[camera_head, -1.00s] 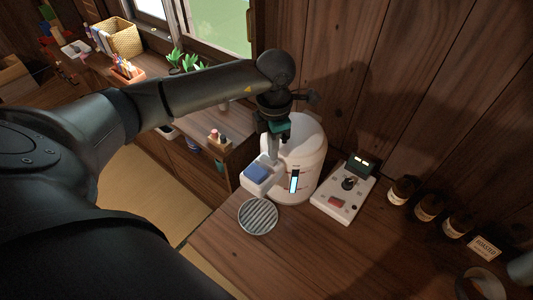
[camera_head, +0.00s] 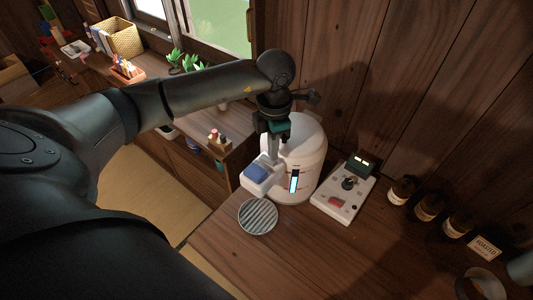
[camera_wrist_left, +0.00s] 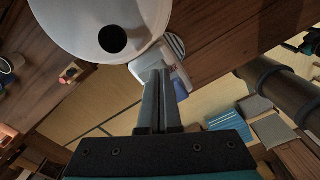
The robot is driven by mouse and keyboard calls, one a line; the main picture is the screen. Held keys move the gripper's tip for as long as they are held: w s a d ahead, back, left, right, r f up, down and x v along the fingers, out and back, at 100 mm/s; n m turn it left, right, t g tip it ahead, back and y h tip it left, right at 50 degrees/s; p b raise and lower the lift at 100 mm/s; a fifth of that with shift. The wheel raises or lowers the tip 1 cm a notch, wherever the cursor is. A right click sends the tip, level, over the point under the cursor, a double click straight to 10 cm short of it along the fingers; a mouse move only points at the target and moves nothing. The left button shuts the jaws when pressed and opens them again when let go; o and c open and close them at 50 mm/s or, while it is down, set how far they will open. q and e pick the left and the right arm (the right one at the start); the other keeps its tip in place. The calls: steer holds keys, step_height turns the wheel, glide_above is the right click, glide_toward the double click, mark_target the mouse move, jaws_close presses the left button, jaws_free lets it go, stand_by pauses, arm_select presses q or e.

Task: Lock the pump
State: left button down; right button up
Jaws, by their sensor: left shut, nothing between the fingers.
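The pump is a white rounded dispenser (camera_head: 303,160) with a lit blue level window on its front, standing on the wooden counter. Its spout block with a blue top (camera_head: 257,173) sticks out to the left. In the left wrist view the white body (camera_wrist_left: 85,25) has a dark round spot on its top. My left gripper (camera_head: 273,157) is shut and empty, pointing down at the spout block beside the body. In the left wrist view its fingertips (camera_wrist_left: 158,72) overlap the white spout block; I cannot tell whether they touch it. My right gripper is not in view.
A round ribbed drip tray (camera_head: 258,216) lies below the spout. A white control box (camera_head: 343,194) stands right of the pump. Several brown jars (camera_head: 427,207) line the wooden wall. The counter in front is mostly clear.

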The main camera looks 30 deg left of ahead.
arm_select(q)
steer(key=shift+f+b, duration=0.9)
steer(key=shift+f, duration=0.15)
steer(key=shift+s+r, duration=0.1)
stand_by(0.3)
steer(key=shift+r+p, duration=2.45)
steer(key=shift+r, duration=1.05)
steer(key=shift+f, duration=0.1)
